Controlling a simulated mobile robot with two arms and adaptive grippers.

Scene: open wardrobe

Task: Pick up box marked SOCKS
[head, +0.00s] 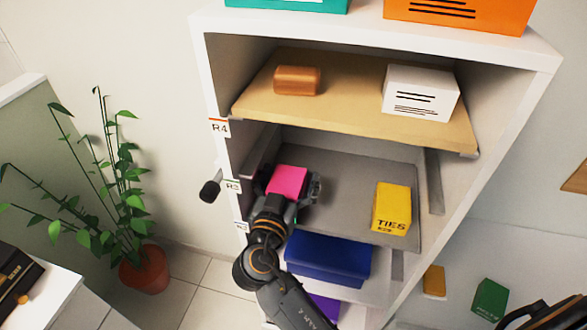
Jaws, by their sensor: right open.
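No label reading SOCKS can be made out in the head view. A pink box (287,180) sits on the grey middle shelf at its left side. The gripper hides the box's front, so any word there cannot be read. Whether the fingers touch it, I cannot tell.
A yellow TIES box (391,207) stands on the same grey shelf (345,200), to the right. Above, a wooden shelf (340,95) holds a copper-brown block (297,81) and a white box (420,92). A dark blue box (328,258) lies below. A potted plant (143,270) stands left.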

